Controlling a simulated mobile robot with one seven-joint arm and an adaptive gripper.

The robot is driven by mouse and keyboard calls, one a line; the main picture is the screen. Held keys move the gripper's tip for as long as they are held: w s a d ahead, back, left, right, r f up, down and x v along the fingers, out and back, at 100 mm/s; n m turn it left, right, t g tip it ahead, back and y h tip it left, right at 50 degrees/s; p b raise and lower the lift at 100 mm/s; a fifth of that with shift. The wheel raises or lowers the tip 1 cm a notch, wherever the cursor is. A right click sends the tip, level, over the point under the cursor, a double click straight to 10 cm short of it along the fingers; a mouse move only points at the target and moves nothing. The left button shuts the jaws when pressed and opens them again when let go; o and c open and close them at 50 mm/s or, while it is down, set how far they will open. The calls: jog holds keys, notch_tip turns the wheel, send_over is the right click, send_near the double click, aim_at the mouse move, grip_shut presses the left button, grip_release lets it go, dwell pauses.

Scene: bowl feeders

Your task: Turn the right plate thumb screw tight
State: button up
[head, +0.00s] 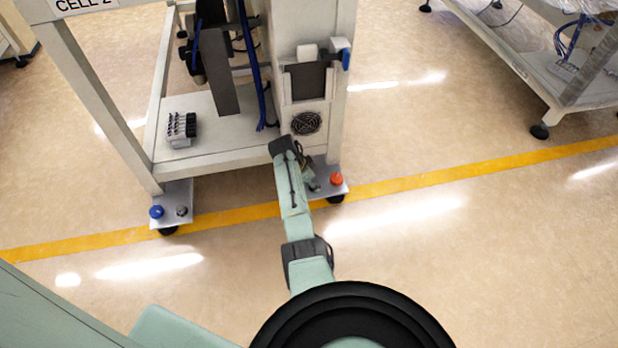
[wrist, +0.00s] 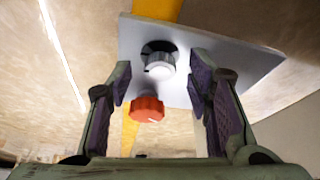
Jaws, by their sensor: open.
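The right plate (head: 323,192) is a light metal foot plate at the machine's right leg. In the wrist view the plate (wrist: 225,62) carries a dark and silver knob (wrist: 159,62) and an orange-red ridged knob (wrist: 147,108). The orange knob (head: 336,179) also shows in the head view; the dark one is hidden there by my arm. I cannot tell for sure which knob is the thumb screw. My gripper (wrist: 161,78) is open and empty. Its fingers stand apart on either side, with the dark knob just beyond the tips and the orange knob lower between them.
The machine frame (head: 315,60) rises right behind the plate. A left plate (head: 172,204) carries a blue knob (head: 156,211) and a dark knob (head: 181,210). A small block with black pegs (head: 182,129) sits on the lower shelf (head: 225,145). The floor in front is clear.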

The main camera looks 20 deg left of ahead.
jog(key=v, duration=1.1)
jog(key=shift+s+r, duration=0.15)
jog(key=shift+r, duration=0.2)
jog(key=shift+a, duration=0.1)
